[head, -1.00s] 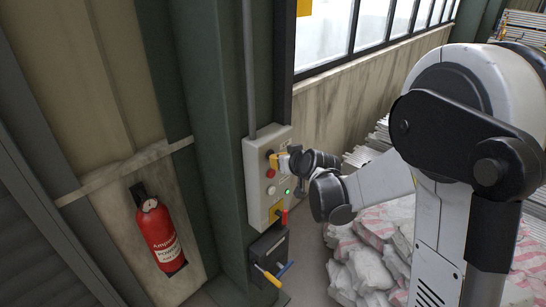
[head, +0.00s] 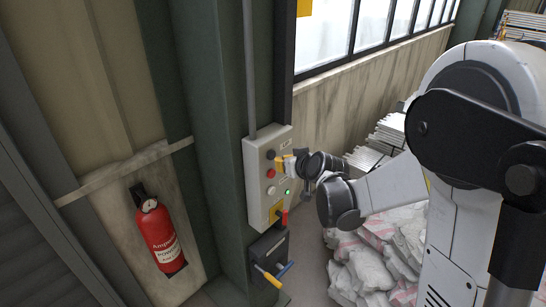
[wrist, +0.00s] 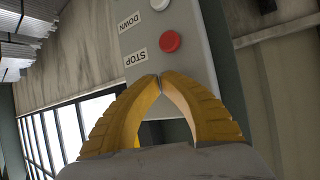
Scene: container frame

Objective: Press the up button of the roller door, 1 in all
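The roller door's control box (head: 256,205) is a pale grey panel on the green column. In the head view it has a dark button (head: 271,155) at the top, a red button (head: 271,174) below it and a whitish button (head: 271,190) lower down. In the wrist view the panel is upside down, with the red button (wrist: 170,41) labelled STOP and the white button (wrist: 160,4) labelled DOWN. No UP label is readable. My gripper (wrist: 160,77) has its yellow fingertips together, with nothing seen between them. It is close to the panel's upper part; contact cannot be told.
A dark box with yellow and blue handles (head: 268,257) hangs below. A red fire extinguisher (head: 160,235) is on the left wall. White sacks (head: 365,265) and stacked metal sheets (head: 385,140) lie to the right.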

